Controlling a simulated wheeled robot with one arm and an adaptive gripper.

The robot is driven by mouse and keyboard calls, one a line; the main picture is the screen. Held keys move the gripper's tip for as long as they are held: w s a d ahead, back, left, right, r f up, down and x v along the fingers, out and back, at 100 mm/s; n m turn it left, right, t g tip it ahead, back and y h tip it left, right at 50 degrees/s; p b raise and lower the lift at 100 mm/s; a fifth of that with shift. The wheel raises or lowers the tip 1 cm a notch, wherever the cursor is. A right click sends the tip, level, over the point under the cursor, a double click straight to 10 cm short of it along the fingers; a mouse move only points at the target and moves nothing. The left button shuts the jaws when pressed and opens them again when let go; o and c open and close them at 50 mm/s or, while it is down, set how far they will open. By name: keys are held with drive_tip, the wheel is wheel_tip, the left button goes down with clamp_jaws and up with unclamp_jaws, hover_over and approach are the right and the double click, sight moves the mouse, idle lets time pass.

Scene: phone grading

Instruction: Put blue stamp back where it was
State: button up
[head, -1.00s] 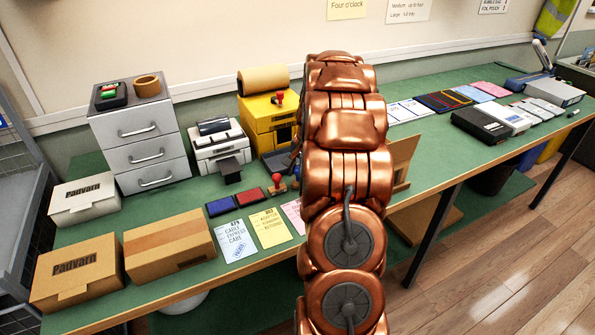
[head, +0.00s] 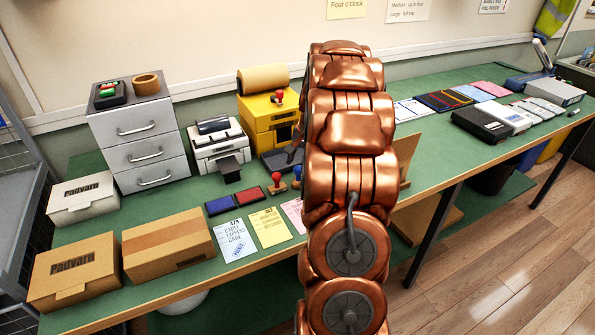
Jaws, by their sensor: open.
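The blue stamp (head: 297,173) stands upright on the green bench, just right of the red stamp (head: 276,184) and partly hidden by my copper arm. The blue ink pad (head: 220,205) and the red ink pad (head: 250,196) lie to the left of the stamps. The white card (head: 234,241) with a blue mark lies in front of the pads. My gripper (head: 298,147) shows only as a dark sliver at the left edge of my arm, above the blue stamp and apart from it. It is open; most of it is hidden.
A yellow card (head: 269,228) and a pink card (head: 294,213) lie near the front edge. Cardboard boxes (head: 169,243) stand at left. A label printer (head: 217,147), grey drawers (head: 137,137) and a yellow machine (head: 266,118) stand behind. Phones and mats lie at right.

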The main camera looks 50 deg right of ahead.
drive_tip(key=b+v, duration=0.1)
drive_tip(key=v, duration=0.7)
drive_tip(key=shift+r, duration=0.2)
drive_tip(key=s+a+n+g, duration=0.1)
drive_tip(key=s+a+n, duration=0.2)
drive_tip(key=a, duration=0.9)
drive_tip(key=s+a+n+g, duration=0.1)
drive_tip(key=s+a+n, duration=0.25)
drive_tip(key=a, duration=0.85)
drive_tip(key=s+a+f+n+g, duration=0.1)
drive_tip(key=s+a+f+n, duration=0.1)
drive_tip(key=s+a+n, duration=0.2)
drive_tip(key=s+a+f+n+g, duration=0.1)
drive_tip(key=s+a+n, duration=0.3)
drive_tip(key=s+a, duration=0.6)
drive_tip(key=s+f, duration=0.1)
drive_tip(key=s, duration=0.6)
drive_tip(key=shift+f+h, duration=0.2)
drive_tip(key=shift+h, duration=0.1)
drive_tip(key=shift+r+p, duration=0.6)
drive_tip(key=shift+r, duration=0.15)
